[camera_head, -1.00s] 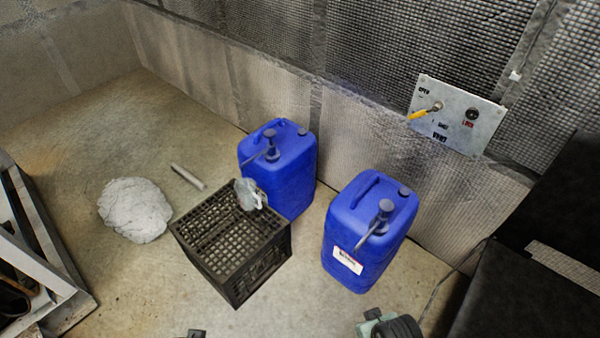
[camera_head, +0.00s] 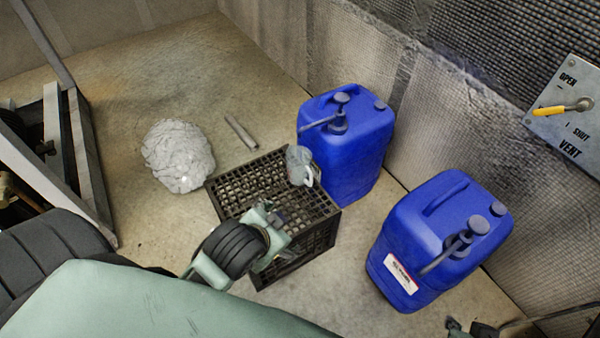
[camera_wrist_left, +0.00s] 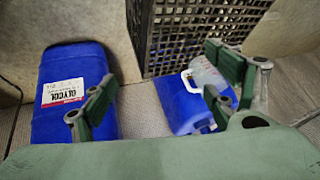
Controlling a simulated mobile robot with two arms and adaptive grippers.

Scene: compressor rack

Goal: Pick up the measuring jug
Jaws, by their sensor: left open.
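The measuring jug (camera_head: 299,167) is clear with a pale handle and stands on the far right corner of an upturned-looking black crate (camera_head: 330,229), close to a blue canister. In the left wrist view the jug (camera_wrist_left: 208,74) shows beside my right-hand finger, partly hidden by it. My left gripper (camera_head: 272,217) is over the near part of the crate, short of the jug and apart from it. In the left wrist view its fingers (camera_wrist_left: 165,90) are spread and empty. Dark tips, probably my right gripper (camera_head: 470,328), show at the bottom edge, mostly cut off.
One blue canister (camera_head: 345,150) with a pump stands right behind the crate. Another blue canister (camera_head: 430,240) stands at the right. A grey lump (camera_head: 178,156) and a short rod (camera_head: 241,132) lie on the floor left of the crate. A vent panel (camera_head: 570,115) is on the wall.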

